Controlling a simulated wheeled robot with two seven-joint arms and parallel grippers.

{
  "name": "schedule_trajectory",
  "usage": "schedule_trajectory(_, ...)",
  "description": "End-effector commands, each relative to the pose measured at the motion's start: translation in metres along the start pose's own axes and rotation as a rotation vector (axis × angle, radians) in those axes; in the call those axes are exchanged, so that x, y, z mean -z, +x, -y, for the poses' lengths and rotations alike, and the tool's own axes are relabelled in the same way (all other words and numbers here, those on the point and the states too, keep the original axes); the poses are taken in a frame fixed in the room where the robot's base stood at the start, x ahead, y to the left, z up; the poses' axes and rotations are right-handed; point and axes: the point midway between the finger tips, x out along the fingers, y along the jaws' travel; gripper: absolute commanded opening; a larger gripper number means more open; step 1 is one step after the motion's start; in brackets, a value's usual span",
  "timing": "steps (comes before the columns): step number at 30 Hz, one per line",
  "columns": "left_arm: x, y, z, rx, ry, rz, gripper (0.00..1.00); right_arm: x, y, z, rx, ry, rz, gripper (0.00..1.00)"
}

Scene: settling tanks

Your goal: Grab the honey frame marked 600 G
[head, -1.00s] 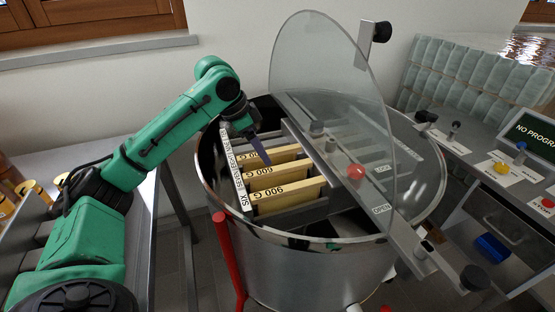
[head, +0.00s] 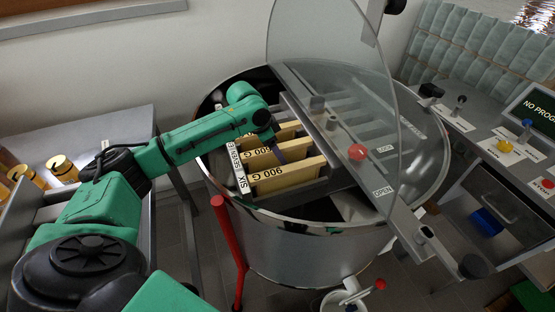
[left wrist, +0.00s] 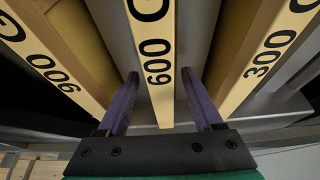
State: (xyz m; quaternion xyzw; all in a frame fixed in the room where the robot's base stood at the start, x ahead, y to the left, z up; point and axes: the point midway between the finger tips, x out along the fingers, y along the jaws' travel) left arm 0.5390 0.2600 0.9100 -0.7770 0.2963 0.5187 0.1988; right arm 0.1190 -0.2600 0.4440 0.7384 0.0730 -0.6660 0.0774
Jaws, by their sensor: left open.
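The honey frame marked 600 G (head: 295,151) is the middle one of three wooden-topped frames standing in the steel drum (head: 310,240). In the left wrist view its pale top bar (left wrist: 155,60) runs between my gripper's purple fingers. My left gripper (left wrist: 160,75) is open, with one finger on each side of that bar and a gap visible on both sides. In the head view the gripper's dark hand hides part of the frames. My right gripper is not in view.
The frame marked 900 (head: 290,176) stands in front, and the frame marked 300 (left wrist: 275,55) behind. A clear lid (head: 335,80) stands raised over the drum's right side. A red knob (head: 357,152) sits on the crossbar. Jars (head: 62,168) stand on the left table.

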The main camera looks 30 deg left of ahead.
Motion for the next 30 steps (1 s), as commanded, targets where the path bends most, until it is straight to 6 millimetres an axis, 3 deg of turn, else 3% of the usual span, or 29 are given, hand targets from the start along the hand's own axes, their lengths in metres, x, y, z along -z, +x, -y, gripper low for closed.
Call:
schedule_trajectory(5, -0.0002, 0.0015, 0.0004, 0.001, 0.0, 0.0, 0.68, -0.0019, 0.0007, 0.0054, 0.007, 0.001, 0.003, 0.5)
schedule_trajectory(6, -0.0002, 0.0015, 0.0004, 0.001, 0.0, 0.0, 0.6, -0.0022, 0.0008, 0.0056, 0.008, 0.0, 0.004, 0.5)
schedule_trajectory(11, -0.0002, 0.0013, 0.0004, 0.001, 0.0, 0.0, 0.0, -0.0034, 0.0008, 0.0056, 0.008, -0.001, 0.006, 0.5)
schedule_trajectory(30, 0.0002, 0.0005, 0.0005, 0.001, 0.0, -0.001, 0.0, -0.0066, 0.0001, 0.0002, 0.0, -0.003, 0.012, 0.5)
